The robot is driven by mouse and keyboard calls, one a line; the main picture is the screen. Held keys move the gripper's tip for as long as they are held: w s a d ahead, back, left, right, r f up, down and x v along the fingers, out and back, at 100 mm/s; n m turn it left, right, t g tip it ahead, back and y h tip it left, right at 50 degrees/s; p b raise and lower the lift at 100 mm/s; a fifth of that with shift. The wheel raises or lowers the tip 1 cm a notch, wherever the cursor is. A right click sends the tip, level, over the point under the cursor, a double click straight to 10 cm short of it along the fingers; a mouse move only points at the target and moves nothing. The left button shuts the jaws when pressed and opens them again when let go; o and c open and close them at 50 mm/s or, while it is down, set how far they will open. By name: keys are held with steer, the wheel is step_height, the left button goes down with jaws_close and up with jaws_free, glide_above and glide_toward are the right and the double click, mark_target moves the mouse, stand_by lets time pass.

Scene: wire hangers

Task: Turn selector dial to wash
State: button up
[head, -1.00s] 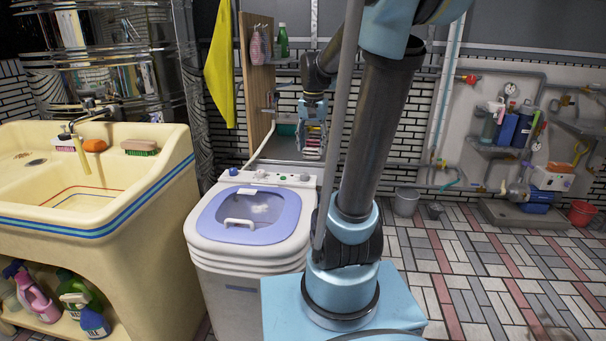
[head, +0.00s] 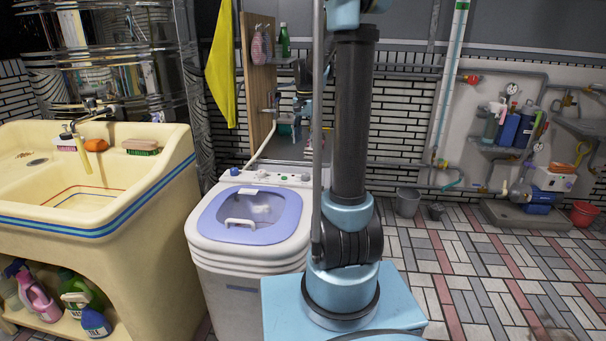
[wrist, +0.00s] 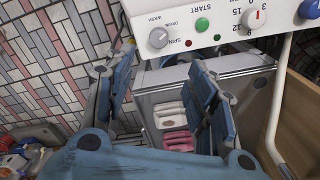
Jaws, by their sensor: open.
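The washing machine (head: 245,262) stands in the middle of the head view, with its control panel (wrist: 225,30) along the back of its top. In the wrist view the panel appears upside down. The selector dial (wrist: 158,38) is a round grey-white knob with WASH, DRAIN and SPIN printed around it; its setting is too small to tell. My gripper (wrist: 163,75) is open and empty, its two blue fingers apart below the panel in the wrist view, not touching the dial. In the head view my gripper (head: 303,112) is behind the machine's panel, partly hidden by my arm.
A START button (wrist: 202,25) and a numbered timer dial (wrist: 256,18) share the panel. A white hose (wrist: 277,100) runs beside it. A wooden board (head: 257,85) stands behind the machine. The cream sink (head: 120,235) is to the left; open tiled floor (head: 470,270) lies right.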

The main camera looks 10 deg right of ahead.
mark_target(305, 174)
step_height(305, 174, down, 15)
steer(key=shift+r, duration=0.2)
stand_by(0.3)
